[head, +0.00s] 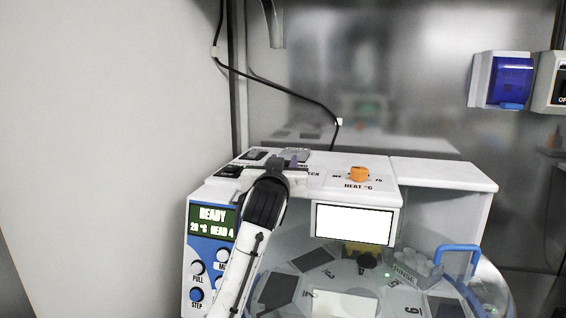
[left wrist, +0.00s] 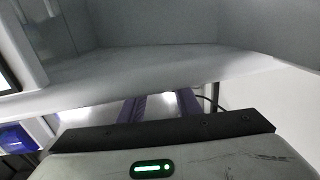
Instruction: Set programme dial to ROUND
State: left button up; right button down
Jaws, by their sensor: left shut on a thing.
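My left gripper (head: 290,159) reaches over the top left of the white machine (head: 430,172), its purple fingers down at the top panel. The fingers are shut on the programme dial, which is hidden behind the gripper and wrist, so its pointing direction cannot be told. Parts of printed labels show around it; the ROUND label is partly covered. In the left wrist view the purple fingers (left wrist: 147,107) show beyond the dark gripper edge, with no clear sight of the dial. My right gripper is not in view.
An orange HEAT dial (head: 358,174) stands right of the gripper. The green display (head: 212,220) reads READY, 20 °C, HEAD 4. Below are a clear-covered numbered carousel (head: 345,303) and a blue handle (head: 458,248). A black cable (head: 290,93) hangs behind.

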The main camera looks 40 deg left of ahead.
pick_arm(q)
jog(key=shift+m+t+h, duration=0.9)
jog(key=shift+m+h, duration=0.2)
jog(key=shift+h, duration=0.4)
jog(key=o, duration=1.1)
jog(key=shift+c, duration=0.2)
jog(key=shift+s, duration=0.1)
jog(key=b+v, duration=0.1)
jog(key=v, duration=0.9)
jog(key=shift+b, duration=0.3)
